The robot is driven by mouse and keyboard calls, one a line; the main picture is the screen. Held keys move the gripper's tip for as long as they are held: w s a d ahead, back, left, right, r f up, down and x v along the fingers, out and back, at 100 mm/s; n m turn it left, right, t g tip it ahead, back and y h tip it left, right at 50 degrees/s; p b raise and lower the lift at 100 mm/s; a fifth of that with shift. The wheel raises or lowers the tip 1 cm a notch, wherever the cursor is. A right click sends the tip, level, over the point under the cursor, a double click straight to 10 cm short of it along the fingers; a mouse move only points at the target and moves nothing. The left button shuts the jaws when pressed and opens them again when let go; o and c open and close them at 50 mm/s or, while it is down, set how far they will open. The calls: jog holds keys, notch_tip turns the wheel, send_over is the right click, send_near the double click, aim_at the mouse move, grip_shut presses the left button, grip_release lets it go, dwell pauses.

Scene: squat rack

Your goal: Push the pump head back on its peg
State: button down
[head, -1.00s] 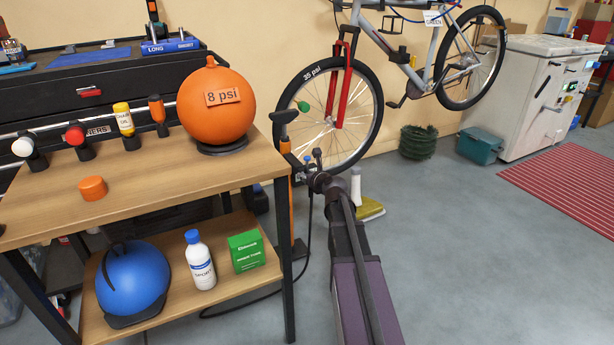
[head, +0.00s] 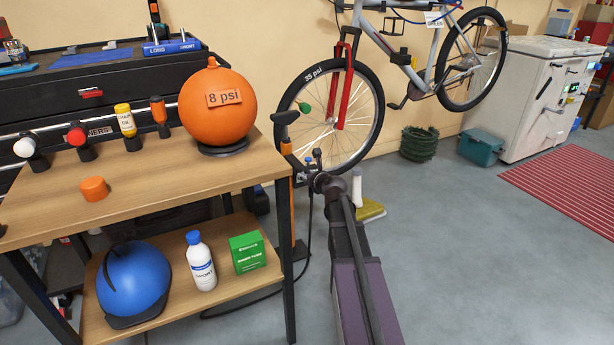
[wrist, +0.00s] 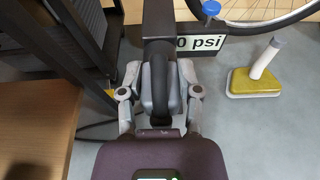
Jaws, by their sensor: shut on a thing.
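My gripper (wrist: 160,78) is shut on a dark, curved piece (wrist: 160,98), which appears to be the pump head. Grey finger links stand on both sides of it in the wrist view. In the head view my gripper (head: 314,172) is low beside the orange floor pump (head: 291,205), right of the workbench. The pump has a black handle on top. A dark upright bar stands just beyond the held piece in the wrist view, beside a sign ending in "0 psi" (wrist: 200,43). I cannot make out the peg; the fingers and held piece hide much of this area.
The workbench (head: 150,195) and its dark leg are close on the left. The bike's front wheel (head: 350,140) is behind my gripper. Open floor is further right.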

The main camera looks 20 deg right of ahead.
jog(key=shift+w, duration=0.25)
jog(key=shift+c, duration=1)
grip_release()
jog(key=shift+o, duration=1)
